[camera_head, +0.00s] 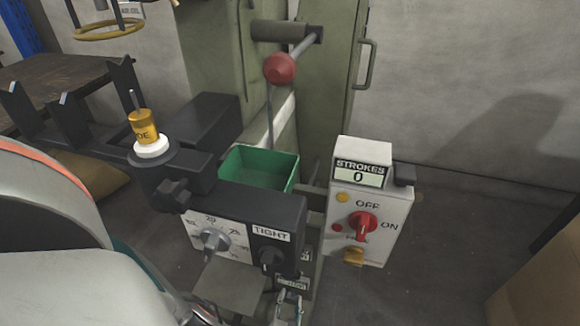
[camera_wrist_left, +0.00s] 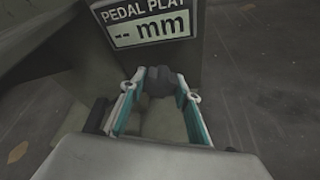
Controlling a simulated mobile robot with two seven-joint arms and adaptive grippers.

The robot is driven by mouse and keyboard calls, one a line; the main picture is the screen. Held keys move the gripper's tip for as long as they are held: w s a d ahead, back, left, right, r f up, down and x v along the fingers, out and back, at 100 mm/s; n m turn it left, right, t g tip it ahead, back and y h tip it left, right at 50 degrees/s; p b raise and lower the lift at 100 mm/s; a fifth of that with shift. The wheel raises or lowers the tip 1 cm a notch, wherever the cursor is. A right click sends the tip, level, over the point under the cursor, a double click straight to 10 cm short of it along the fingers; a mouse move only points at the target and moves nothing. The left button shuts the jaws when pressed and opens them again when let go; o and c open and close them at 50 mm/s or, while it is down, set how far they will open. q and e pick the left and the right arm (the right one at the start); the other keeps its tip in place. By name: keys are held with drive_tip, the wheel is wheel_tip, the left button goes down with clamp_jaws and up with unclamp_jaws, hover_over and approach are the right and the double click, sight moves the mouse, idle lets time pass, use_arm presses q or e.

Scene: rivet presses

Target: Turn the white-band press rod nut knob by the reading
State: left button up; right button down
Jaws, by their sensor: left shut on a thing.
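The white-band press has a white ring (camera_head: 152,148) under a yellow cylinder at its upper left. In the left wrist view, a dark lobed knob (camera_wrist_left: 158,80) sits just below a display reading "PEDAL PLAY -- mm" (camera_wrist_left: 140,24). My left gripper (camera_wrist_left: 158,92) is shut on this knob, with a fingertip at each side. In the head view the left gripper (camera_head: 289,302) shows small at the bottom, below the press's front panel. The knob is too small or hidden to make out there. My right gripper is not in view.
A front panel (camera_head: 240,240) with a grey dial and a "TIGHT" label is above the gripper. A switch box (camera_head: 370,215) reading "STROKES 0" stands at right. A green bin (camera_head: 258,168) and a red-ball lever (camera_head: 280,68) are behind. Open floor lies right.

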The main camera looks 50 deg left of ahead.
use_arm(q)
drive_tip(key=o, duration=1.1)
drive_tip(key=shift+o, duration=0.2)
